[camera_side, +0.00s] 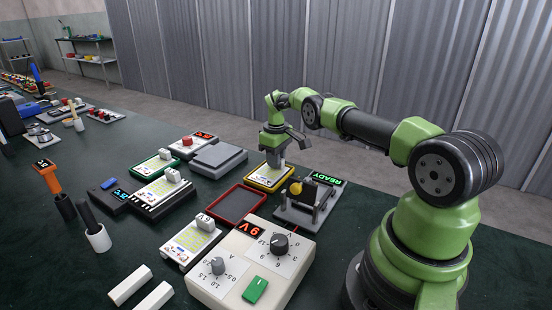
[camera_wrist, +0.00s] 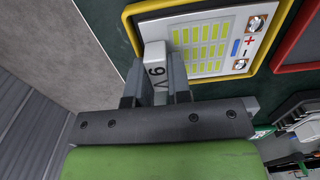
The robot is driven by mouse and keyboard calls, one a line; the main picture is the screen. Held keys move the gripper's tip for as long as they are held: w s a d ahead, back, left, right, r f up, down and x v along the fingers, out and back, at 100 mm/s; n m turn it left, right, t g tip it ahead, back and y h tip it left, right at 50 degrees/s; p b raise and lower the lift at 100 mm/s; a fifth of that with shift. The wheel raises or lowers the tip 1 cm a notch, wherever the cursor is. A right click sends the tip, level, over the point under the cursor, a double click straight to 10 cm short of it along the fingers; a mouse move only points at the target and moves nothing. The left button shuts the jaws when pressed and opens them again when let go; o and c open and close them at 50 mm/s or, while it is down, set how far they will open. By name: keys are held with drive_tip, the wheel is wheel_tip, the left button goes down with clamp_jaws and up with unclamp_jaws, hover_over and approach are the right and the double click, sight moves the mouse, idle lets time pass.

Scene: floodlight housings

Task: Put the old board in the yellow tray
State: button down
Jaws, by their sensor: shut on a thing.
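A white board (camera_wrist: 212,45) with yellow-green LED strips and two screw terminals lies within the rim of the yellow tray (camera_wrist: 128,18) in the wrist view. Whether it rests on the tray floor cannot be told. My gripper (camera_wrist: 156,82) is shut on the board's white block (camera_wrist: 154,60), which is marked with a digit and a V. In the side view my gripper (camera_side: 275,156) points down over the yellow tray (camera_side: 268,187), and hides much of the board.
An empty red tray (camera_side: 237,204) lies beside the yellow one. A fixture (camera_side: 306,206) with a READY display stands to the right. A white power supply (camera_side: 252,265) showing 9V stands in front, next to another LED board (camera_side: 190,243). A grey block (camera_side: 218,160) lies left of my gripper.

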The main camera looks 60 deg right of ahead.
drive_tip(key=c, duration=1.2)
unclamp_jaws()
drive_tip(key=shift+a+f, duration=0.1)
drive_tip(key=shift+f, duration=0.4)
drive_tip(key=shift+o, duration=0.7)
drive_tip(key=shift+r, duration=0.4)
wheel_tip(320, 180, up, 12)
wheel_tip(320, 180, up, 10)
drive_tip(key=t, duration=0.1)
hover_over(262, 175)
drive_tip(key=s+a+r+m+t, duration=0.1)
drive_tip(key=s+a+r+t, duration=0.1)
drive_tip(key=s+a+r, duration=0.5)
drive_tip(key=s+a+r+m+t+y, duration=0.1)
drive_tip(key=s+a+t, duration=0.3)
drive_tip(key=s+a, duration=1)
drive_tip(key=s+m+y, duration=0.1)
drive_tip(key=s, duration=0.3)
drive_tip(key=shift+m, duration=0.4)
